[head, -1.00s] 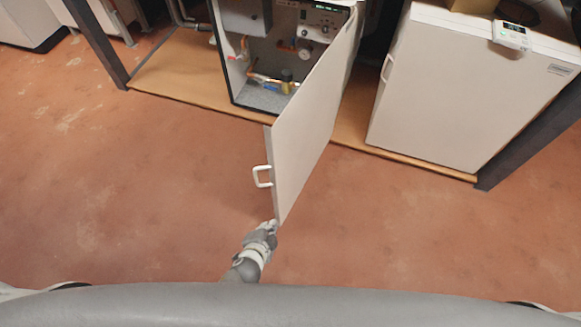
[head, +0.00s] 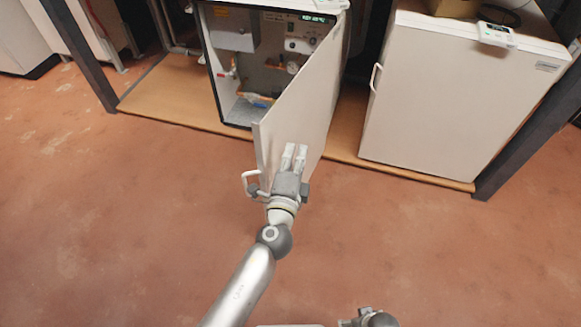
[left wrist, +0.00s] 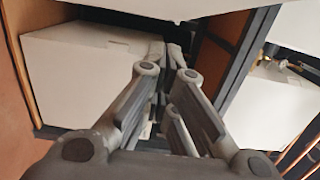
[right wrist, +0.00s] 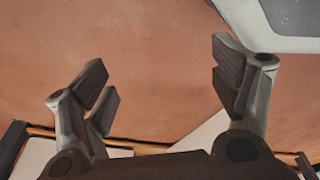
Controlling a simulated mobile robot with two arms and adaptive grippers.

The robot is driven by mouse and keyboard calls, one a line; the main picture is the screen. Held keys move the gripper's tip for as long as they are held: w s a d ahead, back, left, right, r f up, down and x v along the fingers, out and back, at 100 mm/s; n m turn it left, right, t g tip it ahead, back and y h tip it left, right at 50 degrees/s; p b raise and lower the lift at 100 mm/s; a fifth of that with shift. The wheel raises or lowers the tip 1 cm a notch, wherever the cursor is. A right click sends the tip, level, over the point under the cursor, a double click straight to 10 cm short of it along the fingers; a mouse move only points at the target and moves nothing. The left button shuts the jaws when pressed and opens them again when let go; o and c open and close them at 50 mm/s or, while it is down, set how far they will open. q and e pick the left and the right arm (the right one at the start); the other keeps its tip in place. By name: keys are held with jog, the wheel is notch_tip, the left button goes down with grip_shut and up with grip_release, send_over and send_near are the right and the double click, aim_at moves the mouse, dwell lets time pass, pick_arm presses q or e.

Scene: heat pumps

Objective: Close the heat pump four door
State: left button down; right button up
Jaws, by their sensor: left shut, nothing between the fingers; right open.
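The heat pump door (head: 300,120) is a white panel, partly open, its far edge at the right side of the open cabinet (head: 240,105). Its white handle (head: 247,183) sticks out at the near free edge. In the head view my left gripper (head: 295,150) is shut and empty, its fingers in front of the door's right-hand face; whether they touch it is hard to tell. The left wrist view shows its fingertips (left wrist: 165,52) together. My right gripper (right wrist: 160,72) is open and empty over the floor; only part of it shows at the bottom of the head view (head: 368,318).
A second, closed white unit (head: 450,95) stands to the right, with a small controller (head: 497,35) on top. Dark frame posts stand at left (head: 80,55) and right (head: 530,140). The reddish floor (head: 130,220) in front is clear.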

pick_arm(q)
jog(key=shift+w+a+f+p, duration=0.1)
jog(key=shift+w+a+p, duration=0.1)
jog(key=shift+w+a, duration=0.7)
jog(key=shift+w+a+p, duration=0.2)
jog(key=shift+w+a, duration=0.45)
jog(key=shift+w, duration=0.45)
pick_arm(e)
jog(key=shift+s+d+f, duration=0.15)
jog(key=shift+s+f, duration=0.95)
pick_arm(q)
jog(key=shift+a, duration=0.15)
